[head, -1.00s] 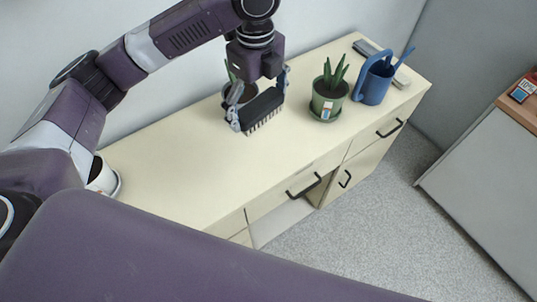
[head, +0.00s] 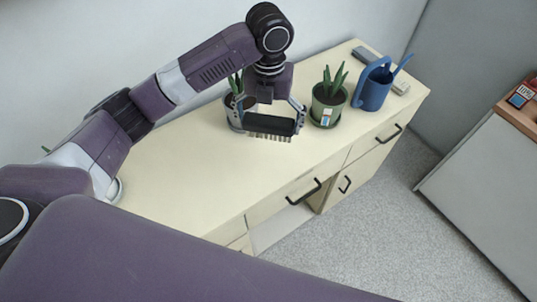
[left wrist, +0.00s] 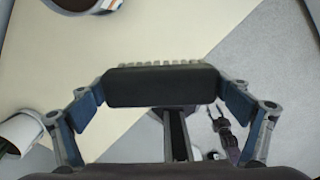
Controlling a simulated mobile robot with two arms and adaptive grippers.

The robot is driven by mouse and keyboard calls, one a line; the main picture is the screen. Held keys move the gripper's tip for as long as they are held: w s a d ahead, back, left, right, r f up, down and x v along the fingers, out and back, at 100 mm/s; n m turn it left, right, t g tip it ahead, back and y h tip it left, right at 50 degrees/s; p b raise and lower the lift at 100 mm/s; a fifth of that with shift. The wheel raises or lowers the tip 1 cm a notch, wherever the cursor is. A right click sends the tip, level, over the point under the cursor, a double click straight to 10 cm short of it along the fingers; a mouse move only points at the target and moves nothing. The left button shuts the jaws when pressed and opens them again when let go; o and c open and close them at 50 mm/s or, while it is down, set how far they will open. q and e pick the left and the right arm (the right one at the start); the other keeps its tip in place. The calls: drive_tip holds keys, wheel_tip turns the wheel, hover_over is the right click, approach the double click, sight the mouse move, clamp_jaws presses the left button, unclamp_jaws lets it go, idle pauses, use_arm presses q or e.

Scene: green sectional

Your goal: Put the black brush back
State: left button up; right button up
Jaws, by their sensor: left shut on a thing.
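The black brush (head: 270,124) has a dark block back and a row of pale bristles. My left gripper (head: 271,119) is shut on it, with one finger at each end, above the cream cabinet top (head: 190,165). The bristles point downward in the head view. In the left wrist view the brush (left wrist: 160,86) spans between the two blue-grey fingers, with its bristles at the far edge. A dark gripper-like part of mine (left wrist: 225,132) shows far below there, probably the right one; its jaws are too small to read.
A potted plant (head: 234,106) stands just behind the brush. A green potted plant (head: 328,97), a blue watering can (head: 374,88) and a grey block (head: 365,53) stand to the right. The cabinet's middle and left top is clear. Black drawer handles (head: 304,190) stick out in front.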

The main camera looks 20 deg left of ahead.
use_arm(q)
wheel_tip(320, 180, down, 13)
drive_tip(key=shift+f+p, duration=0.15)
drive_tip(key=shift+p, duration=0.9)
drive_tip(key=shift+f, duration=0.45)
drive_tip(key=o, duration=1)
drive_tip(key=shift+f, duration=0.1)
wheel_tip(320, 180, up, 12)
drive_tip(key=shift+r+b, duration=0.15)
drive_tip(key=shift+b, duration=0.8)
